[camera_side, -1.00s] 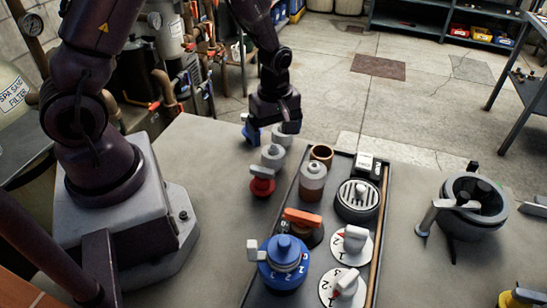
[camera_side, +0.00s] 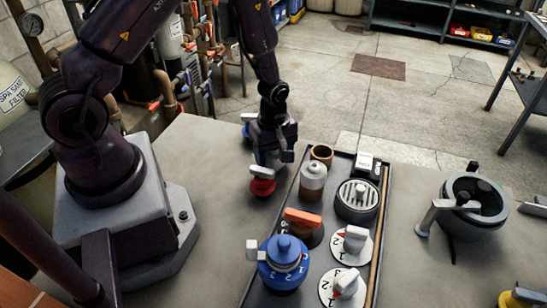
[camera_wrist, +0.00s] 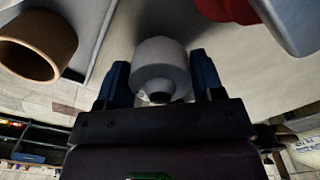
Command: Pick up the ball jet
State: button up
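A pale grey, round fitting (camera_wrist: 162,62), which I take to be the ball jet, stands on the table. It has a dark opening on the side facing the wrist camera. My gripper (camera_side: 272,158) is low over its spot in the side view, and hides most of it there. In the wrist view my gripper (camera_wrist: 162,82) has one finger on each side of the fitting. Narrow gaps seem to show between fingers and fitting, so the gripper looks open around it. Whether either finger touches it is hard to tell.
A red-bodied valve (camera_side: 262,187) stands just in front of the gripper. To the right is a dark tray (camera_side: 299,185) with a grey-topped jar (camera_side: 312,182), a brown ring (camera_side: 322,155) and dial fittings.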

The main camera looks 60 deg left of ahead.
aim_at(274, 152)
jog(key=c, duration=0.4)
jog(key=shift+r, duration=0.1)
notch_tip(274, 152, up, 10)
jog(key=shift+f, duration=0.1)
jog(key=shift+d, duration=0.1)
dwell(0.3)
